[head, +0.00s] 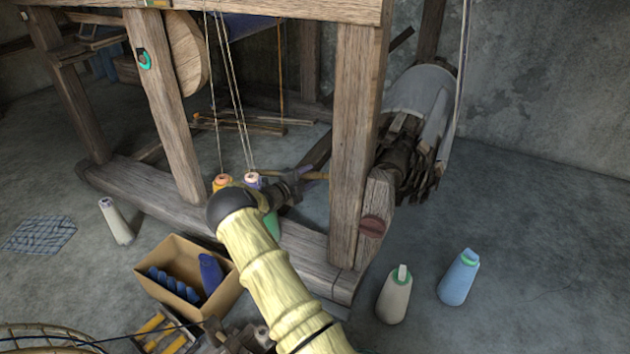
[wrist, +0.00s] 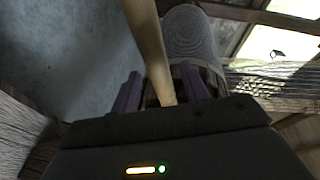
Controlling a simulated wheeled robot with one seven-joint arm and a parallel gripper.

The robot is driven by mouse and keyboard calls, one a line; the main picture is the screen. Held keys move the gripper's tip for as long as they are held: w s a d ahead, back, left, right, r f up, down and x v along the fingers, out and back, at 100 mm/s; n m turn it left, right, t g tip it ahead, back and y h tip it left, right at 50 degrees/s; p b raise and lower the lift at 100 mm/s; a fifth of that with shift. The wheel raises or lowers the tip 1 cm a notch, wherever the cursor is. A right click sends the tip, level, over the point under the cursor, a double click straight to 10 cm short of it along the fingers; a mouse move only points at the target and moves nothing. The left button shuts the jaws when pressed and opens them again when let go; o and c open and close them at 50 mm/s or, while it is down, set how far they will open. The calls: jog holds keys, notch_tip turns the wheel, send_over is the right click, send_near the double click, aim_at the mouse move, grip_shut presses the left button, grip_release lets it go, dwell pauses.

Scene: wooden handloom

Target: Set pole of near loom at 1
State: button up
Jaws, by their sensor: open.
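The near loom is a heavy wooden frame (head: 357,130) with thick upright posts and a low base beam. The pole is a pale brown wooden rod (head: 316,176), seen in the head view as a short length beside the right front post. In the wrist view the pole (wrist: 148,45) runs down between my two purple fingers. My gripper (head: 297,178) is at the pole inside the loom, left of that post. Its fingers (wrist: 158,90) are apart, one on each side of the pole. I cannot tell whether either finger touches it. No mark 1 is readable.
A cardboard box (head: 160,287) with blue spools stands on the floor at left. Cords (head: 232,90) hang near my gripper. The floor at far right is clear.

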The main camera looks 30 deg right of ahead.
jog(key=x, duration=0.1)
jog(key=b+x, duration=0.1)
jog(key=x, duration=0.1)
jog(key=shift+a+f, duration=0.1)
jog(key=shift+f, duration=0.1)
jog(key=shift+w+d+r+b, duration=0.15)
jog(key=shift+d+b, duration=0.15)
jog(key=shift+d, duration=0.25)
grip_shut()
